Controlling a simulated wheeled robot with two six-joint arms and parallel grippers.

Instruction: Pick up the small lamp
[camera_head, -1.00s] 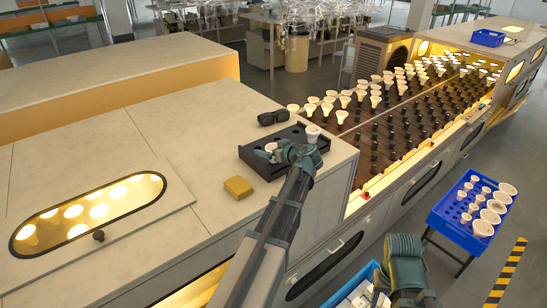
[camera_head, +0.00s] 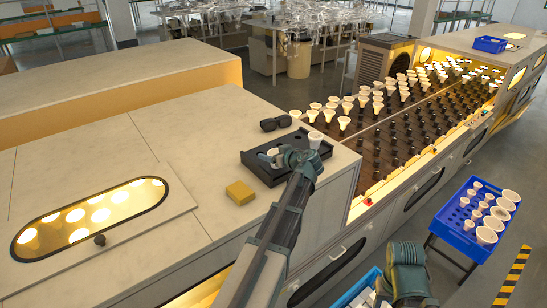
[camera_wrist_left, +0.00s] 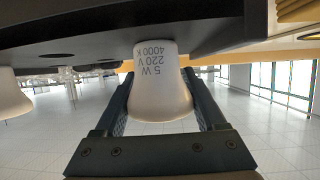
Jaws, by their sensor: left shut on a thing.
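My left gripper (camera_head: 284,156) is at the black tray (camera_head: 262,170) on the pale cabinet top. In the left wrist view it is shut on a small white lamp (camera_wrist_left: 160,90) marked 5 W, 220 V, 4000 K, with a finger on each side. The lamp's end towards the tray is hidden behind the tray edge, so I cannot tell whether it is still seated. A second white lamp (camera_head: 315,139) stands at the tray's right end and shows at the left of the wrist view (camera_wrist_left: 10,98). My right arm is at the bottom right; its fingers are not clear.
A yellow block (camera_head: 240,191) lies left of the tray, and dark glasses (camera_head: 275,123) lie behind it. A blue crate (camera_head: 449,226) of lamps stands lower right. The cabinet top left of the block is clear.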

